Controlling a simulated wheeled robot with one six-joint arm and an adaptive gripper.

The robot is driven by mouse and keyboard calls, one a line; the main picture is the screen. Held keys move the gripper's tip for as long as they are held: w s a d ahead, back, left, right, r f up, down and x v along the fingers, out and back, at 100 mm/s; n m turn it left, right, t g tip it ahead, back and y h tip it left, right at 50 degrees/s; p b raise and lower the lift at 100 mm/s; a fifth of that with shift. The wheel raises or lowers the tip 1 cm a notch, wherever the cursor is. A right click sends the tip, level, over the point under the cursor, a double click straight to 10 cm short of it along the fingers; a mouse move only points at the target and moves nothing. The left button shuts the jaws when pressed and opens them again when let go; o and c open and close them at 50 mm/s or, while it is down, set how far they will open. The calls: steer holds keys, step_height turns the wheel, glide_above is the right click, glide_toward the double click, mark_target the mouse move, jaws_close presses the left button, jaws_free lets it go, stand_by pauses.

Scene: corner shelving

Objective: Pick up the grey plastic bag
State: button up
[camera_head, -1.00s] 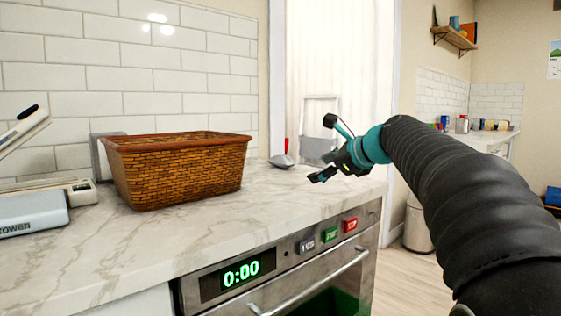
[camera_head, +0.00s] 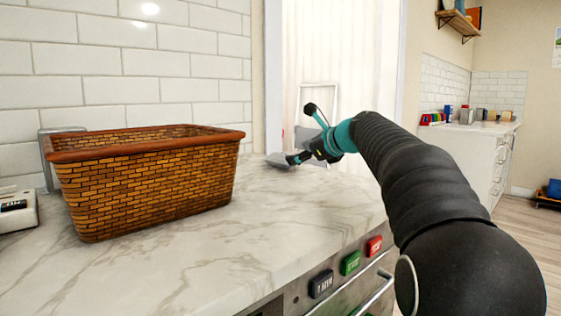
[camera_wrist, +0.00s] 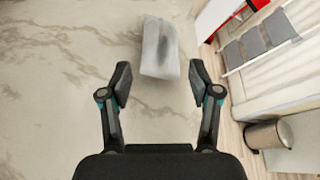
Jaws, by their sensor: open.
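The grey plastic bag (camera_wrist: 160,45) lies on the marble counter, just ahead of my gripper in the wrist view. Its near end shows between the fingertips, with space on both sides. In the head view the bag (camera_head: 277,161) is a small grey shape near the counter's far end, partly hidden by my gripper (camera_head: 301,133). My gripper (camera_wrist: 160,72) is open and empty, one finger on each side in the wrist view. I cannot tell its exact height above the counter.
A brown wicker basket (camera_head: 150,184) stands on the counter (camera_head: 250,235) to the left, against the tiled wall. A grey folding thing (camera_wrist: 258,42) and a bin (camera_wrist: 268,136) are beyond the counter's right edge. The counter between basket and gripper is clear.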

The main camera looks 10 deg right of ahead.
mark_target(286, 154)
steer(key=shift+x, duration=3.85)
steer(key=shift+d, duration=0.1)
steer(key=shift+c, duration=0.2)
steer(key=c, duration=0.5)
